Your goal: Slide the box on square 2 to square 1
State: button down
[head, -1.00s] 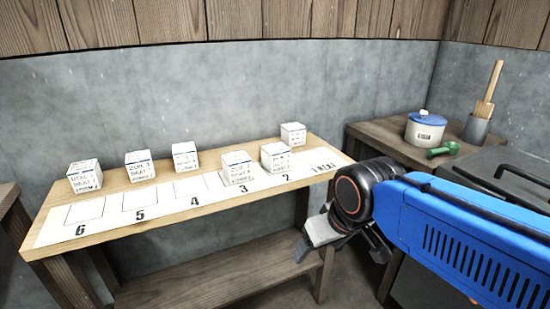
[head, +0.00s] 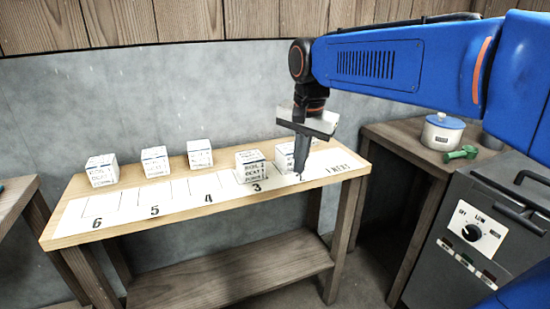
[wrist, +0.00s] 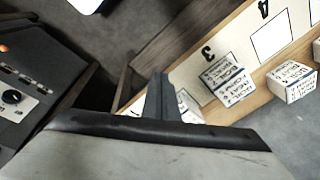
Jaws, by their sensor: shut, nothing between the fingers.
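The box on square 2 (head: 285,158) is a small white cube with dark writing, partly hidden behind my gripper in the head view. My gripper (head: 300,170) points down with its fingers shut and empty, at the right part of this box. I cannot tell whether they touch. In the wrist view my gripper (wrist: 160,90) covers part of the strip, and a white box corner (wrist: 189,107) shows beside it. Square 1 (head: 333,160) is at the right end of the white numbered strip, with its label in front, and its visible part looks bare.
A box (head: 251,166) stands on square 3, just left of the square 2 box. Several similar boxes (head: 155,161) stand behind the strip on the wooden table (head: 90,238). A side table with a pot (head: 442,132) and a grey appliance (head: 480,235) are at right.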

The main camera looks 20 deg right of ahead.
jog(key=w+a+r+m+g, duration=0.1)
jog(key=w+r+m, duration=0.1)
jog(key=w+m, duration=0.35)
jog(key=w+r+m+g, duration=0.1)
jog(key=w+r+m, duration=0.1)
jog(key=w, duration=0.7)
jog(key=f, duration=0.9)
jog(key=shift+s+a+f, duration=0.15)
jog(key=shift+a+f, duration=0.05)
jog(key=shift+f, duration=0.1)
jog(key=d, duration=0.9)
jog(key=w+d, duration=0.1)
jog(key=d, duration=0.4)
